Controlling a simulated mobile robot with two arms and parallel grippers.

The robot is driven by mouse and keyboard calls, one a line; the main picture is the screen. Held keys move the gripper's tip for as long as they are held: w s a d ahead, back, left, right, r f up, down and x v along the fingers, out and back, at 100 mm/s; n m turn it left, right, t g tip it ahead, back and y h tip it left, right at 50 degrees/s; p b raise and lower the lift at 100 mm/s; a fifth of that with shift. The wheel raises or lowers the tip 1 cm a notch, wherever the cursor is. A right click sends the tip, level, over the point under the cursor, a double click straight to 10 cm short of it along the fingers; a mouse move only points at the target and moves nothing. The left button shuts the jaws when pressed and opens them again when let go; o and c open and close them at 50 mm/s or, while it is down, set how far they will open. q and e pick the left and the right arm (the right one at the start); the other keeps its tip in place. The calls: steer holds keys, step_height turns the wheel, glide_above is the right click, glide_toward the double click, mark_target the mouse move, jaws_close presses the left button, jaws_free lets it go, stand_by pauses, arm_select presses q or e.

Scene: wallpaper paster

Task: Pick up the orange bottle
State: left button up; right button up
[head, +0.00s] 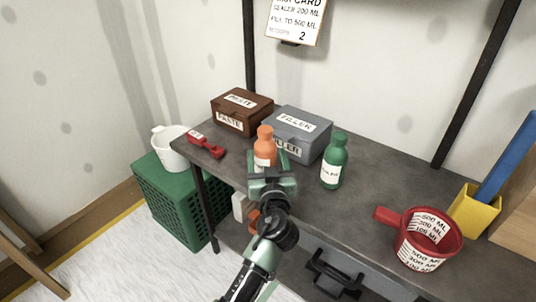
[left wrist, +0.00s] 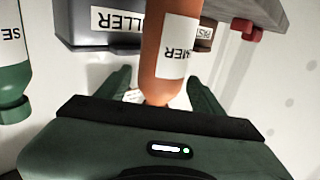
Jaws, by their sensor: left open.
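The orange bottle (head: 265,143) stands on the dark workbench in front of the grey FILLER box. Its white label shows in the left wrist view, where the bottle (left wrist: 170,45) rises between the two fingers. My left gripper (head: 267,165) is open at the near side of the bottle, its fingers on either side of it. In the left wrist view the gripper (left wrist: 160,92) shows a gap beside the bottle on each side. The gripper hides the bottle's lower part in the head view. My right gripper is not in view.
A green bottle (head: 335,160) stands close to the right. The grey FILLER box (head: 300,130) and brown PASTE box (head: 242,110) are behind. A red scoop (head: 205,145) lies left; a red measuring cup (head: 428,240) and yellow holder (head: 474,212) stand right on the workbench (head: 375,190).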

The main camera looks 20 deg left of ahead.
arm_select(q)
steer(key=x, duration=0.6)
steer(key=shift+w+a, duration=0.2)
steer(key=shift+w, duration=0.05)
steer(key=shift+c, duration=0.4)
steer(key=shift+r, duration=0.1)
jaws_close()
